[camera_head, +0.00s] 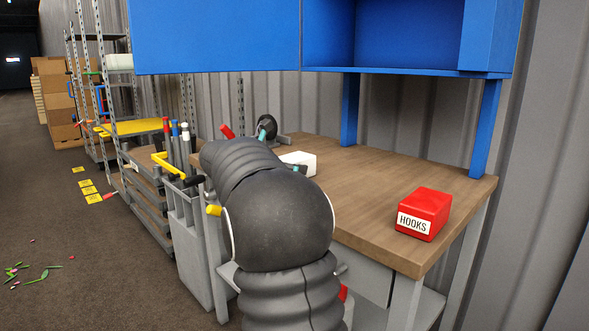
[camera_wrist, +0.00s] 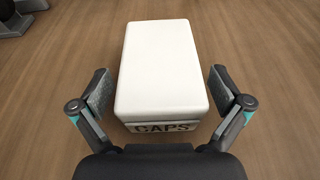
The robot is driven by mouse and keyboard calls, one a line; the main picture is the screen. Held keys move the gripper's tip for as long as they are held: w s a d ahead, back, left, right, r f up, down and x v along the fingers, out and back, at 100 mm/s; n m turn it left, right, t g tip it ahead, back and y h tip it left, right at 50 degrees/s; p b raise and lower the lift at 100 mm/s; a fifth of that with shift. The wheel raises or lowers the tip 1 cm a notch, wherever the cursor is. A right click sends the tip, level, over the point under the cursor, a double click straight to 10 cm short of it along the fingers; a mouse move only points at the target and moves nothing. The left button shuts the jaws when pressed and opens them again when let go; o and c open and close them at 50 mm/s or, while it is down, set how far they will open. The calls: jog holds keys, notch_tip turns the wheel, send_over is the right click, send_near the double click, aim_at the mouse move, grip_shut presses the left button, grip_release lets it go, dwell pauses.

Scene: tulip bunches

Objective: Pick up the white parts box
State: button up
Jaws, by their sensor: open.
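The white parts box (camera_wrist: 162,70) lies on the wooden bench top, in the middle of the wrist view. Its front label reads CAPS. My gripper (camera_wrist: 160,93) is open, with one finger to the left and one to the right of the box's near end. Gaps show between both fingers and the box. In the head view the white box (camera_head: 300,162) shows only partly, behind my dark arm, which hides its left part and most of my gripper.
A red box (camera_head: 424,213) labelled HOOKS stands at the bench's right front. A blue cabinet (camera_head: 215,38) hangs over the wooden bench (camera_head: 375,170), with blue posts at the back. A dark round object (camera_head: 267,127) stands behind the box. Bench space between the boxes is clear.

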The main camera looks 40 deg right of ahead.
jog(key=shift+d, duration=0.3)
jog(key=c, duration=1.4)
jog(key=shift+r, duration=0.1)
